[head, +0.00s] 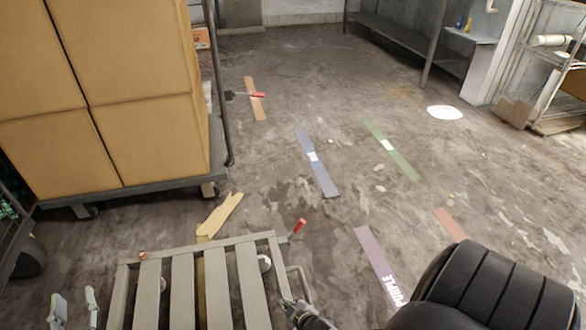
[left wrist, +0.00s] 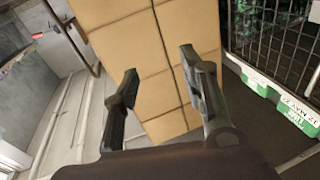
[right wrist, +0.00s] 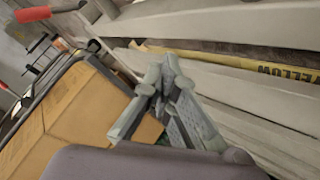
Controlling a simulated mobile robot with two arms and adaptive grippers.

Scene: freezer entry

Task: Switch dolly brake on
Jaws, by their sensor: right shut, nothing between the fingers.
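A slatted flat dolly (head: 180,255) stands at the bottom of the head view. A brake lever with a red handle (head: 299,226) sticks up at its far right corner. A red-handled lever (right wrist: 34,14) also shows at the top left of the right wrist view. My right gripper (head: 287,303) is shut and empty beside the dolly's right edge, apart from the red handle. It also shows in the right wrist view (right wrist: 165,72). My left gripper (head: 75,303) is open and empty near the dolly's left side; it shows in the left wrist view (left wrist: 158,65).
A second dolly (head: 160,184) carries stacked cardboard boxes (head: 120,90) at the left; another red-handled lever (head: 250,95) sticks out beyond it. Coloured floor strips, such as the purple one (head: 377,260), lie right of the slatted dolly. The middle floor is mostly clear.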

